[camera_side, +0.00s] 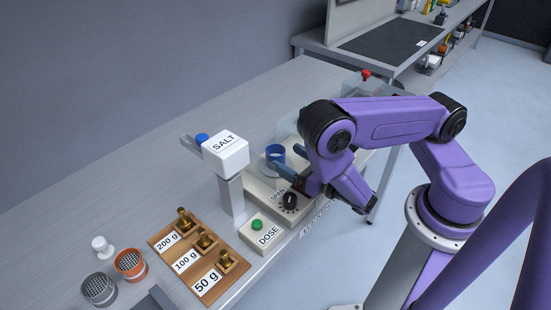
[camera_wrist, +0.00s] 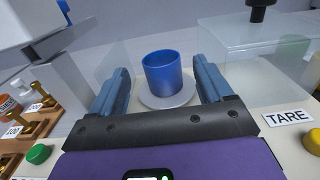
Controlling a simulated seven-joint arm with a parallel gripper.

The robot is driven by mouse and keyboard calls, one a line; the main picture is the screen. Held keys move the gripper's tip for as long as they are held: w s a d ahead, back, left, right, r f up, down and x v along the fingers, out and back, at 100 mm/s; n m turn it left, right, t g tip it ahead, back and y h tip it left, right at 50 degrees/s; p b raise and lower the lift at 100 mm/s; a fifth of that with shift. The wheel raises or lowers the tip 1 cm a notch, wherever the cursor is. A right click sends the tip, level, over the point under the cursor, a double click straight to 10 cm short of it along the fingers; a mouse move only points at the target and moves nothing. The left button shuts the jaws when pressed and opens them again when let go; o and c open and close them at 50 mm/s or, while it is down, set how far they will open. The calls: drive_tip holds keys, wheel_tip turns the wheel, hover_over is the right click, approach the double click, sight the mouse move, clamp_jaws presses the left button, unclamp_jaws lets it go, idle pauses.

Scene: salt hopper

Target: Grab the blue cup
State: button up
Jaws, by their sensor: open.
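The blue cup (camera_wrist: 162,74) stands upright on a round light plate (camera_wrist: 168,101) in the wrist view. In the side view the cup (camera_side: 275,153) sits on the machine, right of the salt hopper. My gripper (camera_wrist: 162,85) is open, with one blue finger on each side of the cup. Gaps show between both fingers and the cup, so it is not held. In the side view my gripper (camera_side: 279,160) comes in from the right at cup height, partly overlapping it. The exact depth of the fingertips beside the cup is hard to tell.
The white SALT hopper (camera_side: 225,150) stands on a post left of the cup. A clear box (camera_wrist: 250,55) is close on the right. The green DOSE button (camera_side: 257,225) and black SPAN knob (camera_side: 290,201) are in front. Brass weights (camera_side: 204,239) stand on a wooden board.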

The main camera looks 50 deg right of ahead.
sight(270, 147)
drive_tip(key=shift+w, duration=3.75)
